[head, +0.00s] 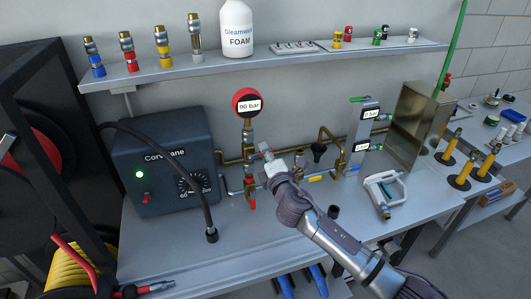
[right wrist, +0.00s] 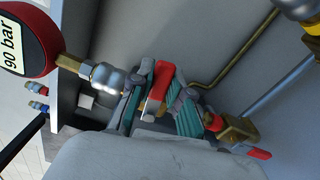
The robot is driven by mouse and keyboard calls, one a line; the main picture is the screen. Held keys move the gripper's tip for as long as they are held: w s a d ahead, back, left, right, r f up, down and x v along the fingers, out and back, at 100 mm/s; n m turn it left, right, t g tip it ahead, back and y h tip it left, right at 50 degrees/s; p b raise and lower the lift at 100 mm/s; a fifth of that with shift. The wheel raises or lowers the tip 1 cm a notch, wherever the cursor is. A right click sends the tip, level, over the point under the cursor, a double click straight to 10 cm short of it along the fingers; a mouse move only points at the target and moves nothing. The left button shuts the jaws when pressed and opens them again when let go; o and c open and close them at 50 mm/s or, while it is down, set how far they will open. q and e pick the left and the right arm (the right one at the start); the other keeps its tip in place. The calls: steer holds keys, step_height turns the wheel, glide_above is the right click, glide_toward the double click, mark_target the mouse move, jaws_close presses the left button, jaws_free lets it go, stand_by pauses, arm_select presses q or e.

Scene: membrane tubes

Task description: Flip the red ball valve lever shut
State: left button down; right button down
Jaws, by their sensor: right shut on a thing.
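The red lever (right wrist: 158,82) shows in the right wrist view between the teal finger pads of my right gripper (right wrist: 160,108), which is shut on it. In the head view, my right gripper (head: 269,158) reaches in from the lower right to the pipework just below and right of the 90 bar gauge (head: 248,102). A little of the red lever (head: 264,147) shows at its fingertips there. The fingers hide part of the valve, so I cannot tell the lever's exact angle to the pipe. My left gripper is not in view.
Another red handle (right wrist: 257,153) sits on a brass fitting at the right of the wrist view. The dark control box (head: 165,160) and a black hose (head: 185,172) stand left of the pipework. A white clamp-like frame (head: 384,190) lies on the bench at right.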

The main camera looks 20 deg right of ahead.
steer(key=shift+f+m+b, duration=0.55)
steer(key=shift+m+b, duration=0.15)
steer(key=shift+b, duration=0.1)
steer(key=shift+f+m+b, duration=0.1)
steer(key=shift+m+b, duration=0.2)
steer(key=shift+m, duration=0.2)
steer(key=c, duration=1.1)
jaws_free()
steer(key=s, duration=1.2)
steer(key=shift+d, duration=0.25)
